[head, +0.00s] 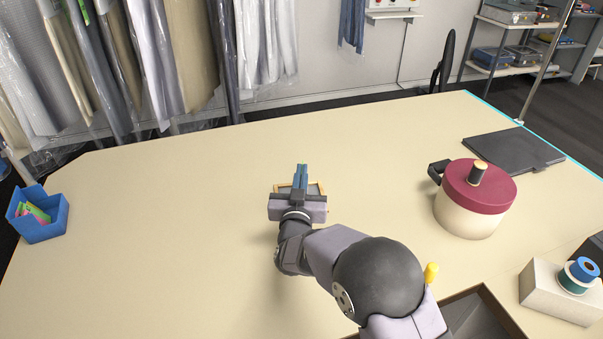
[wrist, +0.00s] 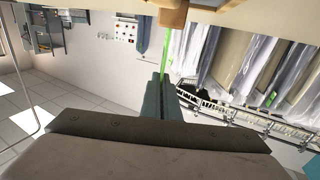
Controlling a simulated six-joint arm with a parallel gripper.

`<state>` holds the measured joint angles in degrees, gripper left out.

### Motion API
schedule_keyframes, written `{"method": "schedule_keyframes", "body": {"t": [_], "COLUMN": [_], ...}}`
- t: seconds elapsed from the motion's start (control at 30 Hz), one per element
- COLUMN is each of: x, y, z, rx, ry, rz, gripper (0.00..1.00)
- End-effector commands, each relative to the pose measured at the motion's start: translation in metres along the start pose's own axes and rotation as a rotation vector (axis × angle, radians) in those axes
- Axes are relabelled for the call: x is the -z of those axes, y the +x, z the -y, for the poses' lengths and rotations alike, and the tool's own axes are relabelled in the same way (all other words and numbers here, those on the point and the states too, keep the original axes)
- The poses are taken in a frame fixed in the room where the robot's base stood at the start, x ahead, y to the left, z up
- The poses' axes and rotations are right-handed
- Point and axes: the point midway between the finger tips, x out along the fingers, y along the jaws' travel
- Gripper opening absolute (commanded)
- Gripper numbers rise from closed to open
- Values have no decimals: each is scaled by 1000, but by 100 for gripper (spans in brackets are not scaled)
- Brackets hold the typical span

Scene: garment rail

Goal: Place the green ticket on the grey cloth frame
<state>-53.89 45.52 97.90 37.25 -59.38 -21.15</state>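The grey cloth frame (head: 315,188), grey cloth with a light wooden border, lies on the table. It is partly hidden behind my gripper (head: 301,172). In the wrist view a wooden part of it (wrist: 174,17) shows at the top edge. My gripper (wrist: 164,84) has its fingers close together on the green ticket (wrist: 167,50). The ticket is seen nearly edge-on, a thin bright green strip reaching past the fingertips towards the wood. I cannot tell whether it touches the frame. In the head view only a speck of green shows at the fingertips.
A blue box (head: 44,226) with green and pink pieces stands at the table's left edge. A red-lidded pot (head: 470,212), a black flat pad (head: 512,149) and a white block with tape rolls (head: 555,292) are at right. The table (head: 160,230) is clear around the frame.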

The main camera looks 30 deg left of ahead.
Motion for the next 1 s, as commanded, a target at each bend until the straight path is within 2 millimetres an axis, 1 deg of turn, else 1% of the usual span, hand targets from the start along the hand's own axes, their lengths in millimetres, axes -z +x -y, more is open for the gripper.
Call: {"method": "schedule_keyframes", "body": {"t": [0.3,0.5,0.6,0.87,1.0], "x": [-2,-8,-7,-7,-4], "y": [0,0,0,0,0], "z": [0,0,0,0,0], "rx": [0,0,0,0,0], "ry": [1,0,0,0,0], "rz": [-3,-2,-1,-1,-1], "gripper": [0,0,20,20,20]}}
